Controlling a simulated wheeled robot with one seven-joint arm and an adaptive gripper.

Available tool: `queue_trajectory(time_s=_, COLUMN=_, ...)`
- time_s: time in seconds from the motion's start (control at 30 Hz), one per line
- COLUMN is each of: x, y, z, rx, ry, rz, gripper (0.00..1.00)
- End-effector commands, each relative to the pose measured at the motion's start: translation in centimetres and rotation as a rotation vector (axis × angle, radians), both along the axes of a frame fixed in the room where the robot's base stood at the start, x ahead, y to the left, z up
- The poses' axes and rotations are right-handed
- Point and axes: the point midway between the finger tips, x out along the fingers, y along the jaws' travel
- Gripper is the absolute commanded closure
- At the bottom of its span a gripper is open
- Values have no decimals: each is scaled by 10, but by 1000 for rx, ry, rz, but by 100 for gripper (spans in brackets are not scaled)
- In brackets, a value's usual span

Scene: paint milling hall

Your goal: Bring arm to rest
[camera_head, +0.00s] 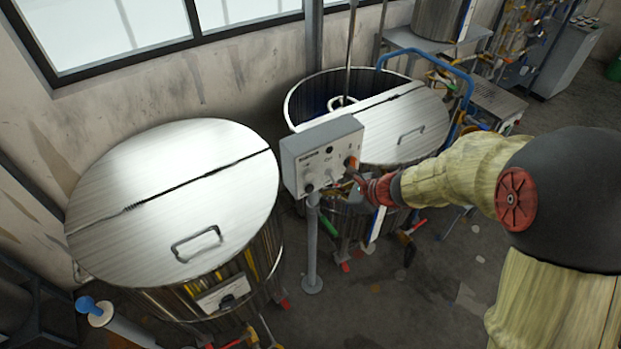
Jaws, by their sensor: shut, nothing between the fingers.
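My arm (455,180) in a yellowish sleeve reaches in from the right, stretched toward a grey control box on a post (322,158). My gripper (356,182) is shut and empty at the right end of the box's front, close to an orange-red knob (350,162). I cannot tell whether the fingertips touch the box. The gripper is small and dark here, and the red wrist (380,188) hides part of what lies behind it.
A large steel vat (165,190) with a closed hinged lid stands at the left. A second vat (405,125), its lid half open, stands behind the box. A blue-handled cart (466,85) and a grey cabinet (572,55) are farther right. Some floor (400,300) in front is clear.

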Motion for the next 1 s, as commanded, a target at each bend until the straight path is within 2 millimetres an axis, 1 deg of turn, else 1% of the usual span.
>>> queue_trajectory(time_s=0.13, x=-5, y=-3, z=0, rx=1, ry=0, rz=0, gripper=100)
queue_trajectory(time_s=0.6, x=-5, y=-3, z=0, rx=-1, ry=-1, rz=1, gripper=100)
queue_trajectory(time_s=0.67, x=-5, y=-3, z=0, rx=-5, ry=-8, rz=10, gripper=100)
queue_trajectory(time_s=0.73, x=-8, y=0, z=0, rx=-22, ry=-31, rz=58, gripper=100)
queue_trajectory(time_s=0.77, x=-13, y=1, z=-2, rx=-40, ry=-40, rz=98, gripper=100)
queue_trajectory(time_s=0.83, x=-33, y=4, z=-11, rx=-86, ry=-54, rz=209, gripper=100)
queue_trajectory(time_s=0.9, x=-58, y=5, z=-17, rx=-144, ry=-75, rz=352, gripper=100)
queue_trajectory(time_s=0.97, x=-80, y=4, z=-14, rx=-203, ry=-115, rz=492, gripper=100)
queue_trajectory(time_s=1.0, x=-95, y=1, z=-12, rx=-246, ry=-145, rz=588, gripper=100)
